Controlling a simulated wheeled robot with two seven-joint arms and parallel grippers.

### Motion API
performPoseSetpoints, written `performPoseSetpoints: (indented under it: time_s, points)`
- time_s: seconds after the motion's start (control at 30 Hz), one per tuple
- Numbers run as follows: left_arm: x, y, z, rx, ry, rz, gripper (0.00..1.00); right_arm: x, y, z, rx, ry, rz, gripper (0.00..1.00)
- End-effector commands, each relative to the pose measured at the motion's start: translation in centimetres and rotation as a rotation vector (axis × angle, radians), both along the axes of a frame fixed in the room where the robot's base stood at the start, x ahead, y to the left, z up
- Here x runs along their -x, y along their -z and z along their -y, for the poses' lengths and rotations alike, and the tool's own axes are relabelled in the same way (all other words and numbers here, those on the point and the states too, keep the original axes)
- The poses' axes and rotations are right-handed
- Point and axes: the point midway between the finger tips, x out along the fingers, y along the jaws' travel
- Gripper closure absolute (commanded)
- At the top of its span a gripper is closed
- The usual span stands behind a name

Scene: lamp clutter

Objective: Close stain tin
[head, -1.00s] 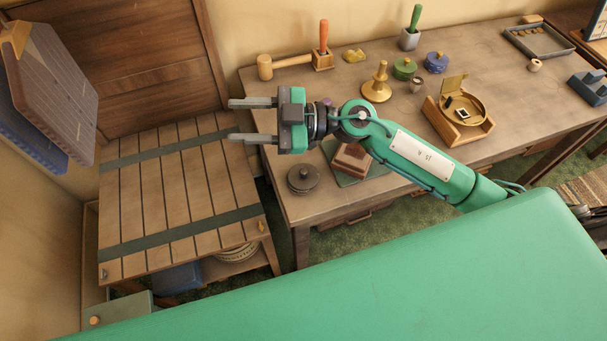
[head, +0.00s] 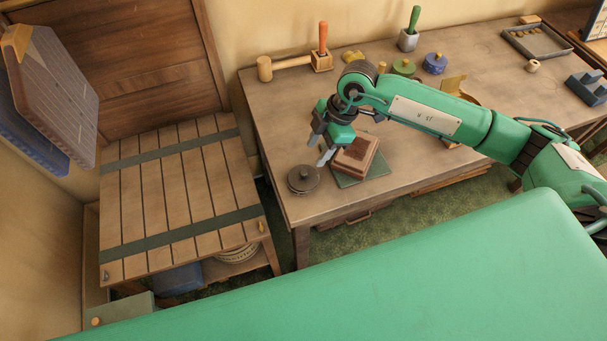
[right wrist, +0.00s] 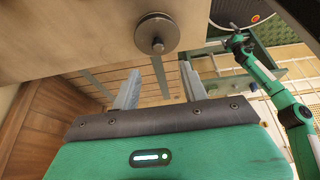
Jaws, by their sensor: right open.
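A dark round tin (head: 303,180) with a small knob on top stands near the front left corner of the workbench; I take it to be the stain tin. It shows in the right wrist view (right wrist: 157,35) as a dark disc with a knob, beyond the fingertips. Whether its lid is fully seated I cannot tell. My right gripper (head: 321,150) is open and empty, pointing down just behind and right of the tin, apart from it. Its two fingers also show in the right wrist view (right wrist: 159,82). Part of my left arm (right wrist: 262,75) shows there; its jaws are too small to read.
A brown wooden box (head: 356,152) on a green mat stands close right of the gripper. Green (head: 403,67) and blue (head: 436,62) lidded tins and a mallet (head: 285,63) are farther back. A slatted table (head: 180,190) is left. Bench between tin and mallet is clear.

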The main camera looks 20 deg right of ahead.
Motion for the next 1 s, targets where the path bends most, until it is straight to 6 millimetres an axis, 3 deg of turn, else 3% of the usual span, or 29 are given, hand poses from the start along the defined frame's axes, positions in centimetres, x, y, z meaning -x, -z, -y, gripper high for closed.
performPoseSetpoints:
  time_s: [0.2,0.37,0.7,0.97,1.0]
  points:
    - [1.4,-0.2,-0.2,-0.004,0.002,-0.021,0.00,0.1,2.8,-1.3,-0.002,0.000,-0.001,0.55]
    - [1.3,-0.5,0.0,-0.001,0.003,-0.018,0.00,0.0,3.7,-1.5,-0.002,0.000,0.000,0.55]
    - [0.9,-1.7,0.2,0.002,0.002,-0.012,0.00,-0.1,7.9,-3.0,-0.003,-0.002,0.000,0.55]
    - [0.9,-1.7,0.2,0.001,0.001,-0.013,0.00,-0.1,8.3,-3.1,-0.003,-0.002,0.001,0.55]
    - [0.9,-1.7,0.2,0.001,0.001,-0.013,0.00,-0.1,8.3,-3.1,-0.003,-0.002,0.001,0.61]
